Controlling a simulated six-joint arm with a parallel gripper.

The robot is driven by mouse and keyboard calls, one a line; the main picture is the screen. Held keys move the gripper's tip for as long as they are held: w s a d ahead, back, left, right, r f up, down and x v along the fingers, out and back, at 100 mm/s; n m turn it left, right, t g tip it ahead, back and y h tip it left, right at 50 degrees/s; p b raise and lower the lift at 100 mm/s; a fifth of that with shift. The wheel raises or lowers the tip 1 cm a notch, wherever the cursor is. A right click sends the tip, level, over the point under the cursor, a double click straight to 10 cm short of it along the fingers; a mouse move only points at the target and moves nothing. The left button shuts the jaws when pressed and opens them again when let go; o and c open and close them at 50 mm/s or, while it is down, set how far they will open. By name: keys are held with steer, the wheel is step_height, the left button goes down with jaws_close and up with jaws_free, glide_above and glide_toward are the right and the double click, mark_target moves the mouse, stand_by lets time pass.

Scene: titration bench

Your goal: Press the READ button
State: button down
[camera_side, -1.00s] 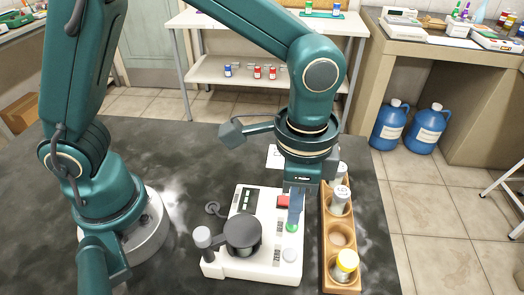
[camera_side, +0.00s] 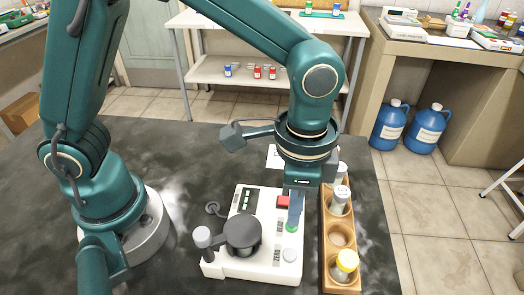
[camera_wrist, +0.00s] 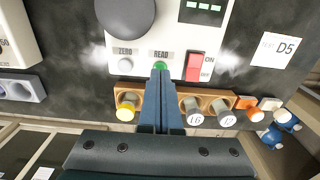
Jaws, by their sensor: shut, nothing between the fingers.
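The white instrument (camera_side: 250,262) stands on the dark bench, with a dark round lid, a small display and labelled controls. The green READ button (camera_wrist: 160,66) is on its panel, under the READ label in the wrist view; it also shows in the side view (camera_side: 291,228). My gripper (camera_wrist: 160,72) is shut and empty. Its fingertips are at the green button and cover part of it. In the side view the fingers point down just above or on the button; I cannot tell whether they touch it.
The ZERO button (camera_wrist: 125,64) and the red ON switch (camera_wrist: 195,66) flank the READ button. A wooden rack (camera_side: 326,256) with capped vials, one yellow-capped (camera_side: 346,262), stands close on the right. A card marked D5 (camera_wrist: 274,49) lies on the bench.

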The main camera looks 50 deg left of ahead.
steer(key=shift+f, duration=0.65)
step_height(320, 180, up, 8)
steer(key=shift+f, duration=0.2)
stand_by(0.9)
